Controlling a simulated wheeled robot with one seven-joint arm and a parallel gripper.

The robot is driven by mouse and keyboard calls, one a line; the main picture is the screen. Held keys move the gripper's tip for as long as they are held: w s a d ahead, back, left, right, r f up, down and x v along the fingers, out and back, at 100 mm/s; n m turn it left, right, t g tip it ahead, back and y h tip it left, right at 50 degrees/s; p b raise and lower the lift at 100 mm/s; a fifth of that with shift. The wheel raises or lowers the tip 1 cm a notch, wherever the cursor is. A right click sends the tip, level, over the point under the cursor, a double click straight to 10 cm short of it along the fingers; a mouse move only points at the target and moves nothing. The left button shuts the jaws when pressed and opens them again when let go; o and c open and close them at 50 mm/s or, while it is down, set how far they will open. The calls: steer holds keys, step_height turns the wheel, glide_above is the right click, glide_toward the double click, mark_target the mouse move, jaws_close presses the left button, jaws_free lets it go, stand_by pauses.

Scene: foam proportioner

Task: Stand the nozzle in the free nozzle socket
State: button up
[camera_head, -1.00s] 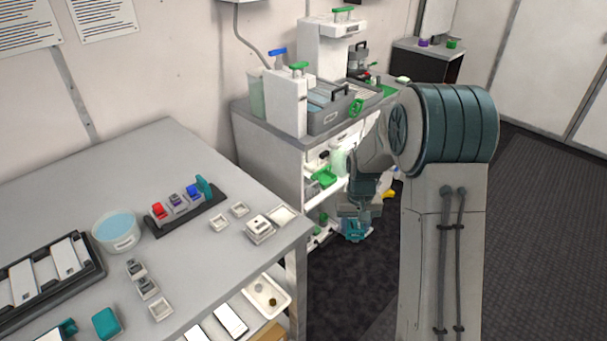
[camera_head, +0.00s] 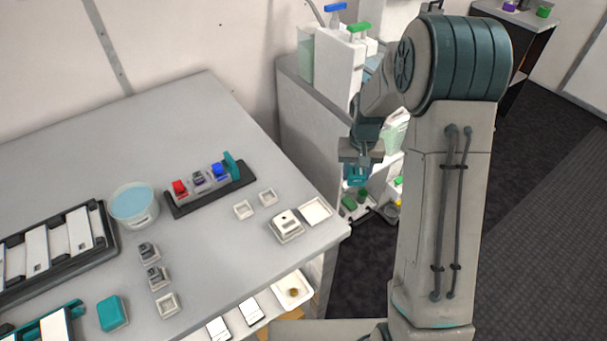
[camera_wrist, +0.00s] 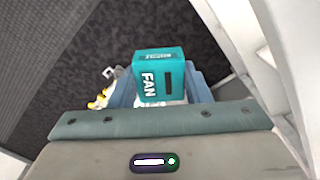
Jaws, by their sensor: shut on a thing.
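A teal block marked FAN (camera_wrist: 150,78), which I take to be the nozzle, is held in my gripper (camera_head: 357,168). My gripper is shut on it, pointing down beyond the table's right edge, beside the white cart. The block also shows in the head view (camera_head: 356,178), partly hidden by the fingers. On the table's front left is a column of small square holders: two hold grey pieces (camera_head: 148,251) (camera_head: 158,276), and the nearest holder (camera_head: 167,305) looks empty. Two more small empty holders (camera_head: 243,210) (camera_head: 267,198) lie further right. No label tells which is the nozzle socket.
The grey table (camera_head: 215,265) also carries a blue-filled bowl (camera_head: 134,206), a black rack with red and blue pieces (camera_head: 205,191), a raised white block (camera_head: 286,226), a shallow white tray (camera_head: 315,210) and a teal block (camera_head: 112,313). The white cart (camera_head: 310,125) stands behind my gripper.

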steer(key=s+a+r+m, duration=0.2)
steer(key=s+a+m, duration=0.1)
steer(key=s+a+r+m, duration=0.3)
steer(key=s+a, duration=0.1)
steer(key=s+a+r+m+p, duration=0.1)
steer(key=s+a+r+m, duration=0.2)
steer(key=s+a, duration=0.1)
steer(key=shift+m, duration=0.4)
steer(key=shift+s+a+m, duration=0.25)
steer(key=shift+s+m, duration=0.15)
steer(key=shift+s, duration=0.1)
steer(key=b, duration=0.4)
glide_above(315, 212)
steer(key=shift+f, duration=2.1)
steer(key=shift+f, duration=0.15)
steer(key=shift+f+b, duration=0.45)
steer(key=shift+f, duration=0.3)
